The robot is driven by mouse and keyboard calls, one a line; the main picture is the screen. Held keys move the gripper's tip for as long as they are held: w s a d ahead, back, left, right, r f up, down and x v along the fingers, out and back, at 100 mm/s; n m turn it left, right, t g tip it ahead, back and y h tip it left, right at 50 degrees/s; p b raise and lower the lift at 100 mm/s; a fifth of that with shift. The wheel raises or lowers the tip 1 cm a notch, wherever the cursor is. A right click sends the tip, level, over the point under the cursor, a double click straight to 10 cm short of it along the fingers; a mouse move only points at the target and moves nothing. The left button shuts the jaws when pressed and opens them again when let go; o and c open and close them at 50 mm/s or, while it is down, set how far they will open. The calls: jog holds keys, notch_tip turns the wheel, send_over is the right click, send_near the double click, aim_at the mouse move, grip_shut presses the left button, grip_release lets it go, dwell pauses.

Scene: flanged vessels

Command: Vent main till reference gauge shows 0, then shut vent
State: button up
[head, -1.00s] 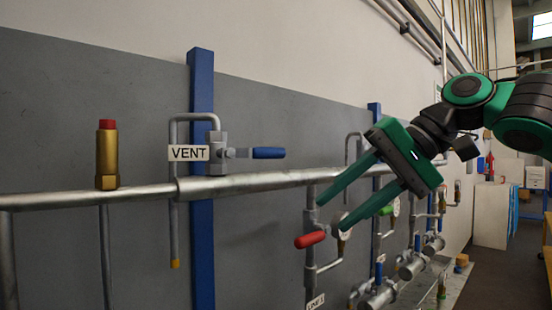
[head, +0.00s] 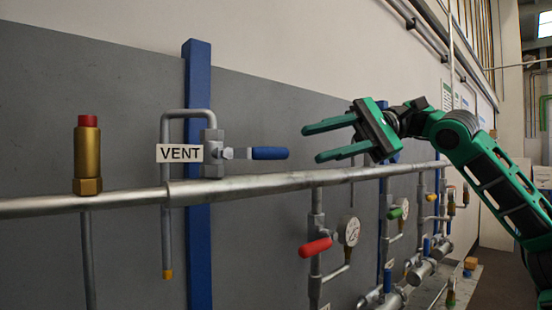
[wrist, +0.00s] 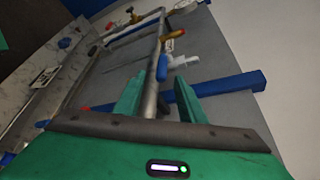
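The vent valve has a blue lever handle (head: 269,153) that points right, level with the main pipe (head: 262,183). A white VENT label (head: 180,153) hangs at its left, and a bent grey vent pipe (head: 167,230) runs down to a yellow tip. My gripper (head: 309,143) is open and empty, to the right of the blue handle and apart from it. In the wrist view the blue handle (wrist: 162,68) shows beyond and between the open fingers (wrist: 158,95). A round white gauge (head: 348,230) is on the branch below the main; its reading is too small to tell.
A red lever (head: 315,247) sits on the branch near that gauge. A green lever (head: 395,213) and more branches stand farther right. A brass fitting with a red cap (head: 87,155) stands on the main at left. A blue post (head: 197,250) is behind the vent.

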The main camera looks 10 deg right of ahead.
aim_at(285, 150)
jog(key=shift+g, duration=0.3)
jog(key=x, duration=1.1)
jog(key=shift+w+r, duration=0.1)
jog(key=shift+w, duration=0.35)
jog(key=shift+c, duration=0.6)
grip_shut()
